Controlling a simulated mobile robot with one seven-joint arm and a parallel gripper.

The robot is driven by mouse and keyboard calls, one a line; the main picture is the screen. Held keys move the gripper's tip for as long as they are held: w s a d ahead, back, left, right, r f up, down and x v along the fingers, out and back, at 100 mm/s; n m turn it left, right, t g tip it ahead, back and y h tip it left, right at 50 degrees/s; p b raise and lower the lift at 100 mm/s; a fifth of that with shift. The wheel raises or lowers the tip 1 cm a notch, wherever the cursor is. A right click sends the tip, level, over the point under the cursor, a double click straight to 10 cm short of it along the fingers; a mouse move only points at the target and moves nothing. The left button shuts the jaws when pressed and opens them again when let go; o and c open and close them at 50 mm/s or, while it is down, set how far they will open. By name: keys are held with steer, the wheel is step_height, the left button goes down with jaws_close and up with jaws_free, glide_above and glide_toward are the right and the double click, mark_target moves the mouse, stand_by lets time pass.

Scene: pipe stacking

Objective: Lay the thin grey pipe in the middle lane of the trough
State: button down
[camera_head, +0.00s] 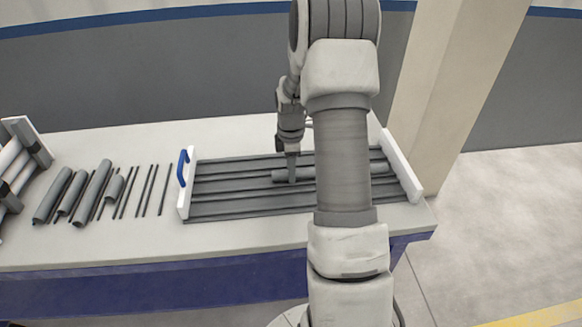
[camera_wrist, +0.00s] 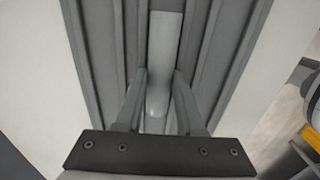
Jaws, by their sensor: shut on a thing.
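The grey trough (camera_head: 240,187) lies on the table with its long lanes running left to right between two pale end boards. A grey pipe (camera_head: 281,176) lies lengthwise along the trough, at or just above its middle lane; I cannot tell whether it touches the floor. My arm hides part of it. My gripper (camera_head: 292,180) points down over the pipe, left of the arm. In the wrist view the pipe (camera_wrist: 166,40) runs between the two fingers of my gripper (camera_wrist: 160,78), which is shut on it. The trough's ridges (camera_wrist: 108,40) run roughly parallel on both sides.
Several dark pipes and thin rods (camera_head: 92,193) lie on the table to the left. A rack with pale pipes (camera_head: 20,160) stands at the far left. A pillar (camera_head: 445,80) rises behind the right end.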

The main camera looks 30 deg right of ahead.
steer(key=shift+c, duration=2.2)
jaws_free()
step_height(320, 180, up, 18)
steer(key=p, duration=0.4)
steer(key=shift+f, duration=0.25)
